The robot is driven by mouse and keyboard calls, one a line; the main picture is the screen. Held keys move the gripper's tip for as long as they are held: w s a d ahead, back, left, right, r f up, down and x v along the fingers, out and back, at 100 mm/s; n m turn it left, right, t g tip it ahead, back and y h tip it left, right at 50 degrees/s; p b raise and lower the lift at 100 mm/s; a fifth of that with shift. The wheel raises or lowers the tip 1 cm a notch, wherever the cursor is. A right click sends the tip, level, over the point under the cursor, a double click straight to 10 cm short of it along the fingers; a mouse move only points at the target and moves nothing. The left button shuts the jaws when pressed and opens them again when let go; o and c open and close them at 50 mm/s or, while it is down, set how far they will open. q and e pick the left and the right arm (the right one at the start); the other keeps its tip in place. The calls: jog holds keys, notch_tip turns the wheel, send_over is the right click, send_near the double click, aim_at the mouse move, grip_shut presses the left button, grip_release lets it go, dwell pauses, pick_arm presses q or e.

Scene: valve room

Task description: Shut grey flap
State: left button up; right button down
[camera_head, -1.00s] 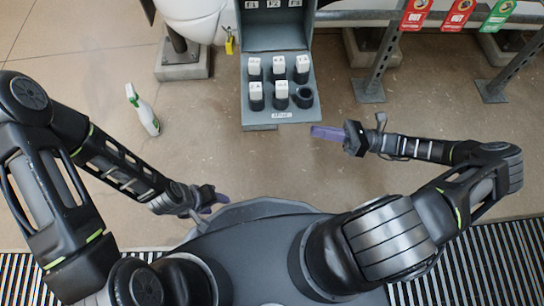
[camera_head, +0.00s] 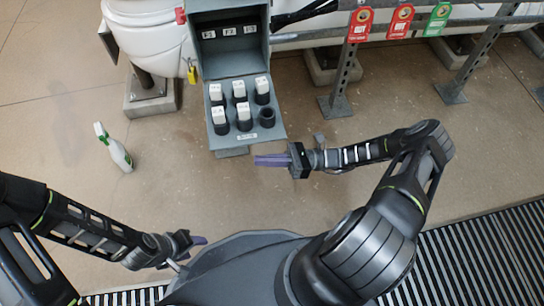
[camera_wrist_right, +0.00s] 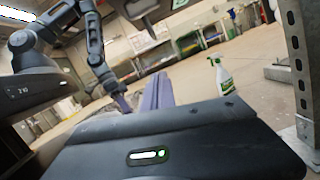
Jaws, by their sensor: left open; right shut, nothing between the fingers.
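The grey box (camera_head: 228,45) stands at upper centre in the head view. Its grey flap (camera_head: 277,130) is folded down towards me, open. Several black cups stand on it, most holding white-topped pieces (camera_head: 241,108); the right front cup (camera_head: 267,117) looks empty. My right gripper (camera_head: 258,160), with purple fingers, is shut and empty. It lies just in front of the flap's front edge, near its right corner; I cannot tell whether it touches. The fingers also show in the wrist view (camera_wrist_right: 158,92). My left gripper (camera_head: 202,240) is open, low at left, away from the box.
A spray bottle (camera_head: 114,148) stands on the floor to the left. A yellow padlock (camera_head: 192,72) hangs beside the box. White pipes run behind; metal posts (camera_head: 340,103) stand to the right. Red and green tags (camera_head: 400,20) hang there.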

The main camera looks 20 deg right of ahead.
jog(key=w+a+r+b, duration=0.1)
jog(key=w+a+r, duration=0.1)
jog(key=a+r, duration=0.3)
jog(key=shift+w+a, duration=0.15)
jog(key=shift+w, duration=0.15)
jog(key=shift+r, duration=0.1)
